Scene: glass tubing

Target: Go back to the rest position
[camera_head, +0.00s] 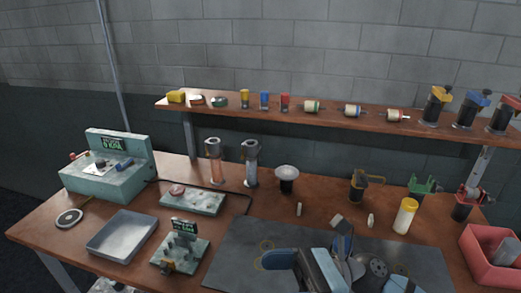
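An arm of mine, apparently the right one, comes in at the bottom edge right of centre. Its blue and grey gripper (342,245) is over the dark mat (240,250). The fingers are partly hidden by the gripper's own body, so I cannot tell whether they are open or shut or hold anything. My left gripper is not in view.
The wooden table (30,230) carries a teal gauge box (100,180), a grey tray (110,245), a small teal gauge stand (180,255), a yellow-capped bottle (405,215) and a red bin (490,255). A raised shelf (330,120) with several parts runs behind.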

